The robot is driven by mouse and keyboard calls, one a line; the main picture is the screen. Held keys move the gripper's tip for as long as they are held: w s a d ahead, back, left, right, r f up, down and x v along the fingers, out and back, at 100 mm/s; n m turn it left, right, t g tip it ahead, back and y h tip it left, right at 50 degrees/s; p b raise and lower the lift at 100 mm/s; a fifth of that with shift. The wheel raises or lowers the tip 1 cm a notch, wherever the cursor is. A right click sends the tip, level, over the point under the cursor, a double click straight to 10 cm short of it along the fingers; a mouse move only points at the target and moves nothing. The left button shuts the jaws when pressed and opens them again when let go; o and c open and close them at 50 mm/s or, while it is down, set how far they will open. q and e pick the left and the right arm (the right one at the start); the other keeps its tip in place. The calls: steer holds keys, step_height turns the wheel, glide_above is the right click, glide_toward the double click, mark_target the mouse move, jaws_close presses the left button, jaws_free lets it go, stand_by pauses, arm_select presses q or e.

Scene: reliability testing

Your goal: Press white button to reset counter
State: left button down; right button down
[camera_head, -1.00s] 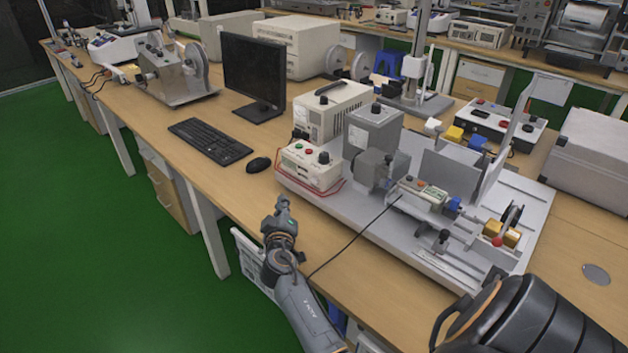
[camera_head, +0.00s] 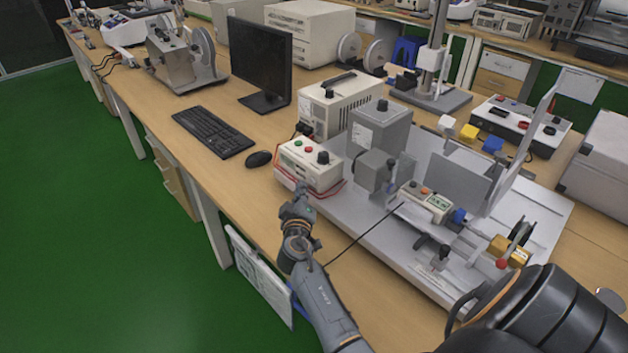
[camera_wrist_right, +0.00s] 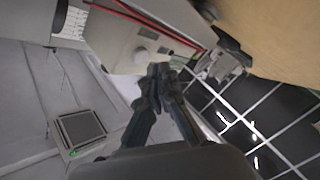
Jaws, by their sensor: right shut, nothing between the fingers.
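My right gripper (camera_head: 301,190) is shut and empty, in front of the front edge of the cream control box (camera_head: 308,166), which has green and red buttons and a black knob. In the right wrist view its closed fingertips (camera_wrist_right: 158,70) point toward a pale box (camera_wrist_right: 125,42) with a round whitish knob or button (camera_wrist_right: 146,57); whether they touch is unclear. A small counter-like unit (camera_head: 427,203) with a greenish display and an orange button sits further right on the test rig. I cannot make out a white button on it. My left gripper is not in view.
The grey rig plate (camera_head: 375,228) carries a motor-like block (camera_head: 380,130) and an upright panel. A black cable (camera_head: 362,233) runs across the plate to the table edge. The mouse (camera_head: 258,159), keyboard (camera_head: 212,133) and monitor (camera_head: 259,62) stand to the left.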

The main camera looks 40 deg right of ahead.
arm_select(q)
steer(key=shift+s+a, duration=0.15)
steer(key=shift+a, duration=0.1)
arm_select(e)
steer(key=shift+d+f, duration=0.1)
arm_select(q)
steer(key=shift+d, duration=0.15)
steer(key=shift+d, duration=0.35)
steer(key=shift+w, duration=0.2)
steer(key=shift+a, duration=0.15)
arm_select(e)
steer(key=shift+d, duration=0.2)
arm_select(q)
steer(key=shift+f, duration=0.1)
arm_select(e)
steer(key=shift+w+d, duration=0.1)
steer(key=shift+d, duration=0.15)
